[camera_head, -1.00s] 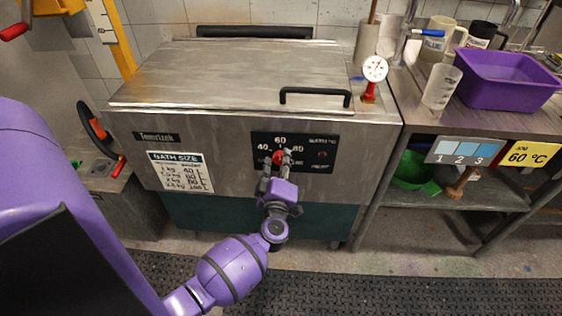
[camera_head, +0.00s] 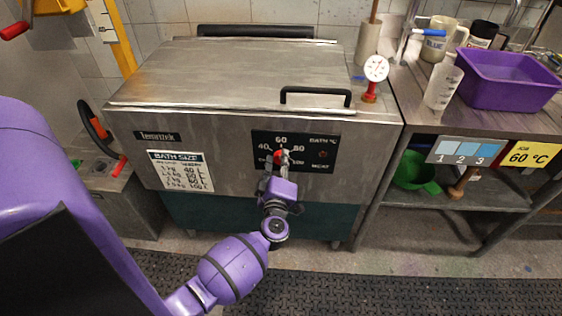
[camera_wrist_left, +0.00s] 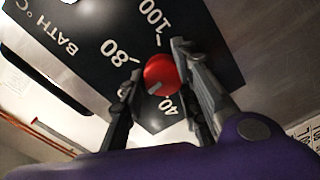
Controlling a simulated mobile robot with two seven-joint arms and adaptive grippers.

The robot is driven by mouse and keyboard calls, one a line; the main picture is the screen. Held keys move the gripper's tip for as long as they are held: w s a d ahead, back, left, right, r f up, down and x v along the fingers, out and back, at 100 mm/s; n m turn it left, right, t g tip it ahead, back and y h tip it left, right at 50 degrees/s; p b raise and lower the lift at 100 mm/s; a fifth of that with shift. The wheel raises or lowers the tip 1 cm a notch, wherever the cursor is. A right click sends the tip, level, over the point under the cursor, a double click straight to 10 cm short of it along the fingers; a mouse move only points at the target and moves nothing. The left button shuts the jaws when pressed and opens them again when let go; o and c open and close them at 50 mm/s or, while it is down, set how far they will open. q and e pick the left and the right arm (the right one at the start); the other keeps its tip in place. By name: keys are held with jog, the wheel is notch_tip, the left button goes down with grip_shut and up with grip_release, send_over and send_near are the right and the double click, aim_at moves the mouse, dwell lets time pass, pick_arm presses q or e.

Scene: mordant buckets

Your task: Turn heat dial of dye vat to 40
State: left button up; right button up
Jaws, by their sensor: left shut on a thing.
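The dye vat (camera_head: 225,75) is a steel tank with a closed lid and a black control panel (camera_head: 322,140) on its front. The red heat dial (camera_head: 281,157) sits on this panel, with numbers around it. My left gripper (camera_head: 280,163) is shut on the dial from the front. In the left wrist view its fingers (camera_wrist_left: 156,85) stand on both sides of the red dial (camera_wrist_left: 161,70). A pale pointer mark on the dial faces down-left there, between the visible 40 and the finger that covers the 60's area. The 80 and 100 are readable. My right gripper is out of view.
A black lid handle (camera_head: 315,92) projects above the panel. A white gauge (camera_head: 375,68) stands at the vat's right corner. A steel bench (camera_head: 415,112) on the right holds a purple basin (camera_head: 508,80) and jugs. A bath size notice (camera_head: 180,172) is left of the dial.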

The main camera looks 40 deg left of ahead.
pick_arm(q)
jog(key=shift+a+r+n+b, duration=0.15)
jog(key=shift+n+b, duration=0.2)
jog(key=shift+n, duration=1.45)
jog(key=shift+a+r+n+b, duration=0.1)
jog(key=shift+r+n+b, duration=0.15)
jog(key=shift+n, duration=1.55)
jog(key=shift+a+r+n+b, duration=0.1)
jog(key=shift+n+b, duration=0.3)
jog(key=shift+n, duration=1.4)
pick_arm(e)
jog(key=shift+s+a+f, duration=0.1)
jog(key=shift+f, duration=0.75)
pick_arm(q)
jog(key=shift+a+n, duration=0.1)
jog(key=shift+n, duration=0.2)
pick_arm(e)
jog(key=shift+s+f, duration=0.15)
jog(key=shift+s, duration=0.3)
pick_arm(q)
jog(key=o, duration=1)
jog(key=shift+s, duration=0.1)
jog(key=shift+f, duration=0.15)
jog(key=shift+f, duration=0.1)
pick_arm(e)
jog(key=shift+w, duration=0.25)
